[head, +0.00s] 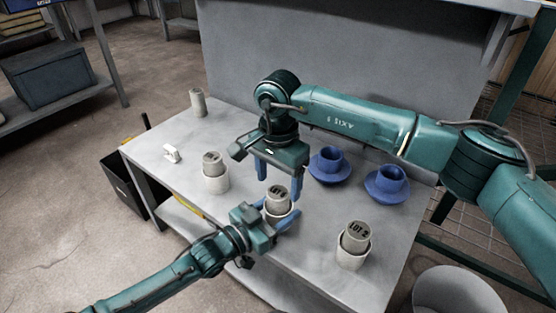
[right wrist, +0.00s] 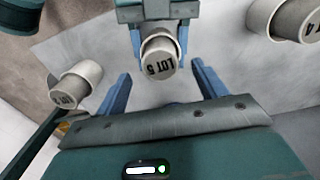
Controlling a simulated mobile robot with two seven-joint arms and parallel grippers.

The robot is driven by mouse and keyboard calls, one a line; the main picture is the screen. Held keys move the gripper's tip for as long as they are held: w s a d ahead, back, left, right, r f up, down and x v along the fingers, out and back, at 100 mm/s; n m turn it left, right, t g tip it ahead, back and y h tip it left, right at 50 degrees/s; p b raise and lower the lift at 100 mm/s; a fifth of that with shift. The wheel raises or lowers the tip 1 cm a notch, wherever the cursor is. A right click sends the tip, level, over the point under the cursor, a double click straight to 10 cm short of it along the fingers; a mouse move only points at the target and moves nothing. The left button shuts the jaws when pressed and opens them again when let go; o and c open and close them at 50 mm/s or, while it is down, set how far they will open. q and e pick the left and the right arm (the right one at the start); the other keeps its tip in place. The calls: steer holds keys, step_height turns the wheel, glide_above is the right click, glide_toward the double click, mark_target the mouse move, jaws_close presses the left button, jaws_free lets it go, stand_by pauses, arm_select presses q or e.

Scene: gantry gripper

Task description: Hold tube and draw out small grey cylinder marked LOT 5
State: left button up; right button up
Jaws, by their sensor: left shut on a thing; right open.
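The small grey cylinder marked LOT 5 (right wrist: 160,66) sits in the mouth of a pale tube (right wrist: 158,36), its marked end sticking out. In the head view the cylinder (head: 278,193) stands near the middle of the table. My left gripper (head: 274,212) is shut on the tube, a blue finger on each side; it also shows at the top of the right wrist view (right wrist: 158,42). My right gripper (head: 281,178) is open and points down just above the cylinder. In its wrist view the cylinder's end shows between the open fingers, with gaps on both sides.
A tube with the LOT 2 cylinder (head: 357,235) stands right; another filled tube (head: 214,171) stands left. Two blue cups (head: 328,160) (head: 391,179) on saucers stand behind to the right. A small white object (head: 172,153) and a grey cylinder (head: 197,102) are at left.

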mark_target(278, 191)
steer(key=shift+f, duration=2.35)
steer(key=shift+r, duration=0.1)
steer(key=c, duration=1.4)
steer(key=shift+r, duration=0.1)
steer(key=shift+r, duration=1.4)
steer(key=shift+r, duration=1.5)
